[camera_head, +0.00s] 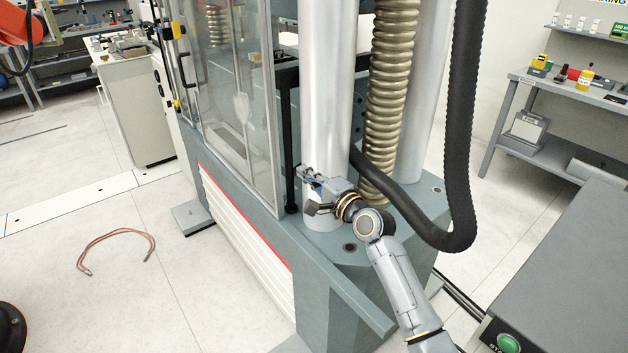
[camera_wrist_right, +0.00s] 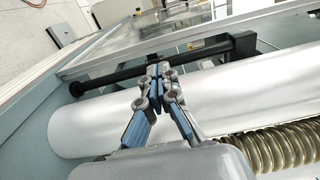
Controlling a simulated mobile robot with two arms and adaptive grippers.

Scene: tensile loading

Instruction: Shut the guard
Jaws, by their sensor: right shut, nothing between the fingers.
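The guard (camera_head: 262,150) is a clear panel in a pale metal frame on the front of the tall testing machine in the head view. A black upright bar (camera_head: 290,145) stands just right of the guard's frame; in the wrist view the black bar (camera_wrist_right: 105,79) runs across beyond the fingers. My right gripper (camera_head: 304,172) is shut and empty, its fingertips close to this bar and in front of a silver column. The fingertips (camera_wrist_right: 157,70) overlap the bar in the wrist view; I cannot tell whether they touch it. My left gripper is not in view.
The silver column (camera_head: 328,80), a ribbed bellows (camera_head: 390,90) and a thick black hose (camera_head: 462,150) stand close around my right arm. The machine's grey base (camera_head: 345,285) lies below. A reddish cable loop (camera_head: 118,235) lies on the open floor at left.

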